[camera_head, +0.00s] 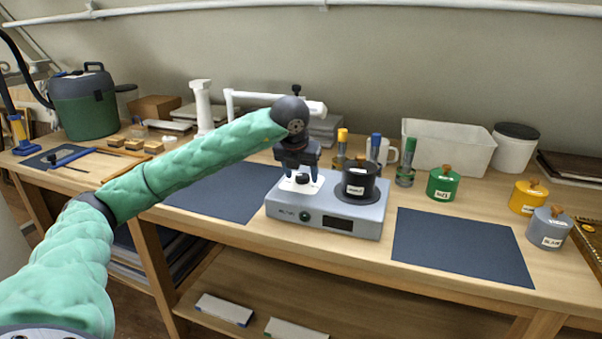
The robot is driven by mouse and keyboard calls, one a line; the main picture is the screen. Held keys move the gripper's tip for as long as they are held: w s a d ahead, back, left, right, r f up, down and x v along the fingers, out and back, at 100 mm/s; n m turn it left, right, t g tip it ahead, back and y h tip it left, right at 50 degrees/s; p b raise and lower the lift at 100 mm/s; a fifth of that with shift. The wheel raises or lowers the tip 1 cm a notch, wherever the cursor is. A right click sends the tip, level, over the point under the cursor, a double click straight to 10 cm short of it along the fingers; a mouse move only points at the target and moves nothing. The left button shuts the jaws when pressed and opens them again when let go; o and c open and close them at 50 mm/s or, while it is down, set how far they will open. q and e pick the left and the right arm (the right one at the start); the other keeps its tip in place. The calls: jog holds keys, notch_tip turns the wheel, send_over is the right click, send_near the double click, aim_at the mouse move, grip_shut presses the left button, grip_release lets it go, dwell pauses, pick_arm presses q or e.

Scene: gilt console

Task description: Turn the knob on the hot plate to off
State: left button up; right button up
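Nothing is seen held. I cannot tell whether the fingertips touch the knob or which way it is turned. My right gripper is out of view.
Dark mats lie left and right (460,245) of the hot plate and are bare. Behind are a mug (381,151), upright tubes and a white bin (450,140). A green canister (441,183) and yellow and grey canisters stand to the right.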

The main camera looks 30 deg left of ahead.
pick_arm(q)
jog(key=v, duration=0.7)
jog(key=shift+r, duration=0.35)
jog(key=shift+s+f, duration=0.1)
jog(key=shift+s, duration=0.1)
dwell(0.3)
